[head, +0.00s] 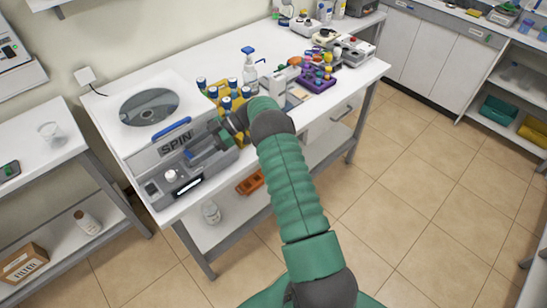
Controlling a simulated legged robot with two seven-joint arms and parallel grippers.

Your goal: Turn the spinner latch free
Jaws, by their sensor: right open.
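The spinner (136,148) is a white and grey bench machine at the left end of the white table, with SPIN printed on its front. Its lid (180,93) has a round grey window and a blue handle (172,130) along the front edge. The lid looks down. My right gripper (190,156) is open at the spinner's front, just below and right of the SPIN lettering. The latch cannot be made out clearly; a small dark bluish part shows by the fingertips, and contact cannot be told. My left gripper is out of view.
A spray bottle (249,72) and a purple rack (318,82) stand farther right.

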